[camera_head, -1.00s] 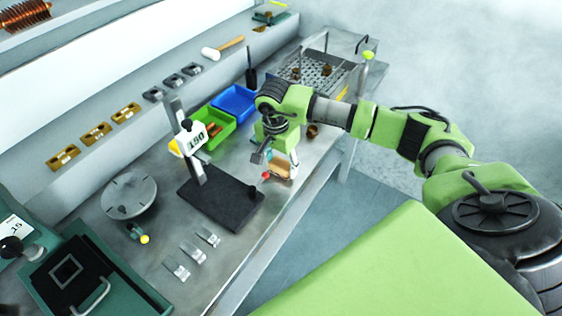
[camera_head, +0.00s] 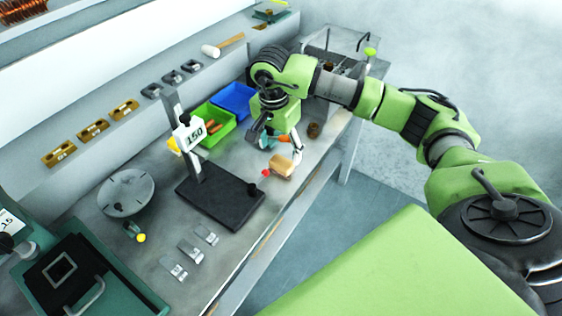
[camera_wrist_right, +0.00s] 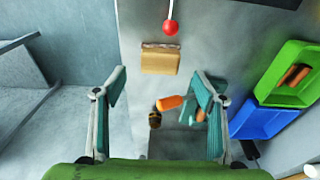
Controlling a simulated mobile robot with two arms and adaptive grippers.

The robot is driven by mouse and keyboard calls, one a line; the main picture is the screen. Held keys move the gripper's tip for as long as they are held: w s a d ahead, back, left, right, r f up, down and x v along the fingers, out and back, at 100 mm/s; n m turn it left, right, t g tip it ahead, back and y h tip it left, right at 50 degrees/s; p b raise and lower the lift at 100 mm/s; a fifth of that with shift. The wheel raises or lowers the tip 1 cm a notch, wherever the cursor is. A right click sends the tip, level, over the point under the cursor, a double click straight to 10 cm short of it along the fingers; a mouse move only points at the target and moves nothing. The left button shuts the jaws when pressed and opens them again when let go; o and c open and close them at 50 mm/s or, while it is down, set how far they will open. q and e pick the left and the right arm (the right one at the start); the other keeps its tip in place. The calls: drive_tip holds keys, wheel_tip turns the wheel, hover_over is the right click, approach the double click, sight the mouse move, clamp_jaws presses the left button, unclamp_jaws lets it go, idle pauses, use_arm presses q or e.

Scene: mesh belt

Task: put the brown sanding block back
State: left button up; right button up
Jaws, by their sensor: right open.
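The brown sanding block (camera_head: 283,165) lies on the grey bench near its front edge, just right of a red ball knob (camera_head: 266,172). In the right wrist view the block (camera_wrist_right: 160,62) is light brown with a darker strip along one edge. It sits beyond my fingertips, apart from both. My right gripper (camera_head: 280,143) is over the bench, just behind the block in the head view. In the right wrist view the gripper (camera_wrist_right: 160,84) is open and empty, its fingers wide apart. My left gripper is not in view.
A stand marked 150 (camera_head: 193,136) rises from a dark base plate (camera_head: 220,204) left of the block. A green bin (camera_head: 217,132) and a blue bin (camera_head: 234,101) stand behind. An orange-handled item (camera_wrist_right: 168,103) shows between my fingers.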

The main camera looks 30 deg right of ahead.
sight(278, 165)
drive_tip(key=r, duration=0.2)
drive_tip(key=r+b, duration=0.1)
drive_tip(key=r, duration=0.2)
drive_tip(key=shift+s+a+r, duration=0.15)
drive_tip(key=shift+a+r, duration=0.2)
drive_tip(key=shift+r, duration=0.05)
